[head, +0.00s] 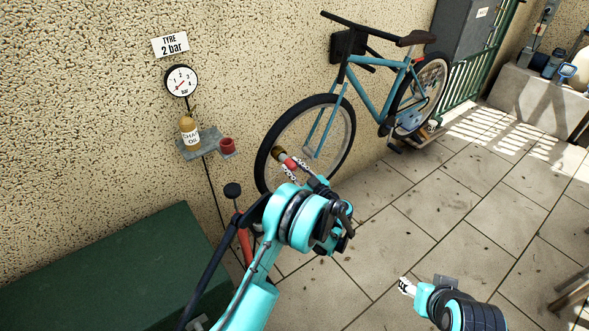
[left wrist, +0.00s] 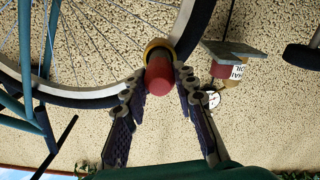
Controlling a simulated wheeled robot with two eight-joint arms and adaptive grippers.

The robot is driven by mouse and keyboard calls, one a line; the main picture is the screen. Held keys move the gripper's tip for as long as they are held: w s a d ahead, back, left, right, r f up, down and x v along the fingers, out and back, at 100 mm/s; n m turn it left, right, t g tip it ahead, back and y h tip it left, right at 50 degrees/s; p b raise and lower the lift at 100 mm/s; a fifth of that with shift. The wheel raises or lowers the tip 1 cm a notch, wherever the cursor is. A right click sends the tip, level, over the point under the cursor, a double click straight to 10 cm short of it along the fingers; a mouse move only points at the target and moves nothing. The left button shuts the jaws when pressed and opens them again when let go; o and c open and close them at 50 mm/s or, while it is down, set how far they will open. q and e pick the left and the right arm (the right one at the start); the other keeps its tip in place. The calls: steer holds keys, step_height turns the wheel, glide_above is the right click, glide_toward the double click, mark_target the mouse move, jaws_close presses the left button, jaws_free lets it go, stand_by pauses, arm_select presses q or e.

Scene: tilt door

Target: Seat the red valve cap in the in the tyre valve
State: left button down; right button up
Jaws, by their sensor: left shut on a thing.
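The red valve cap (head: 289,163) is between the fingers of my left gripper (head: 294,168), which is shut on it. The brass-coloured tyre valve (head: 278,154) stands at the bicycle's front wheel, directly beyond the cap. In the left wrist view the red cap (left wrist: 158,78) sits between the two fingertips (left wrist: 160,88) and overlaps the yellow rim of the valve (left wrist: 156,46). The cap's far end is hidden, so I cannot tell how far it is inside the valve. My right gripper (head: 406,287) is low over the floor, away from the bicycle; its jaws are unclear.
The teal bicycle (head: 380,95) is against the wall. A small shelf (head: 200,147) carries a chain oil bottle (head: 189,131) and a dark red cup (head: 227,146), below a pressure gauge (head: 181,81). A green box (head: 130,265) is at left. The tiled floor (head: 440,210) is mostly clear.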

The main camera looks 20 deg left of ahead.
arm_select(q)
steer(key=shift+x, duration=1.45)
steer(key=c, duration=1.1)
jaws_free()
steer(key=shift+d, duration=0.1)
steer(key=v, duration=1.1)
steer(key=shift+s+d, duration=0.25)
steer(key=shift+s, duration=0.1)
